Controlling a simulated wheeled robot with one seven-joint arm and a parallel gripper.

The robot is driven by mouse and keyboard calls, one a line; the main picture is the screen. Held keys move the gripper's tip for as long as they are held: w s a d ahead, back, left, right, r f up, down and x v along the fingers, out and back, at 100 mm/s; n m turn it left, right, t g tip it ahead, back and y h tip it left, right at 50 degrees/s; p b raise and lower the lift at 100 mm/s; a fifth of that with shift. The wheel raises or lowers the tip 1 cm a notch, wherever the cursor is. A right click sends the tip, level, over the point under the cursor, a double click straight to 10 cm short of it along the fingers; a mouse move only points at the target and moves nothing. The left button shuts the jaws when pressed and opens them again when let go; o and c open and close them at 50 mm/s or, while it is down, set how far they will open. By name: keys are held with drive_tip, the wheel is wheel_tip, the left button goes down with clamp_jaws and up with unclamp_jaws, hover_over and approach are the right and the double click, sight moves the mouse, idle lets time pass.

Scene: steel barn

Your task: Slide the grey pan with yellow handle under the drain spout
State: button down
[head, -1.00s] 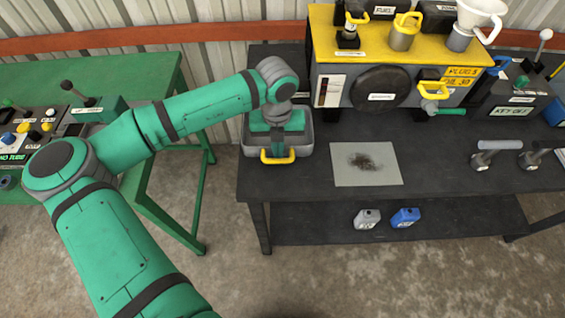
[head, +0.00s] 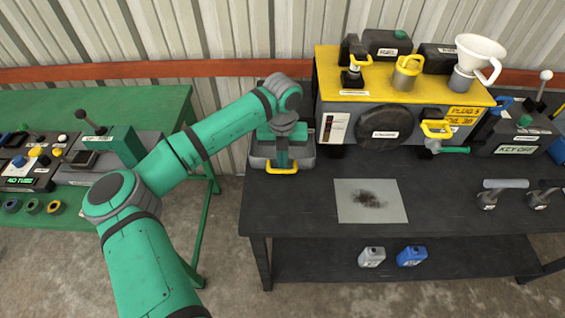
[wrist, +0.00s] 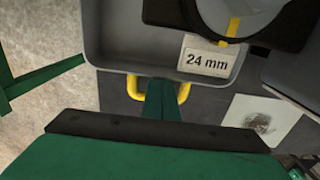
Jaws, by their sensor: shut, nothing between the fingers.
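The grey pan (head: 257,163) with its yellow handle (head: 283,170) stands at the left end of the dark bench, left of the machine with the yellow top. The handle faces the bench front. My gripper (head: 283,157) is shut and empty, pointing down at the pan's handle side. In the wrist view the green fingers (wrist: 162,96) overlap the opening of the handle (wrist: 135,92), beside the pan wall (wrist: 110,58). Whether they touch the pan is unclear.
A grey mat (head: 345,205) with a dark stain lies right of the pan. A "24 mm" label (wrist: 207,62) shows near the pan in the wrist view. A green table (head: 150,105) is at left. Bench between pan and mat is clear.

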wheel_tip(320, 180, up, 10)
idle(0.6)
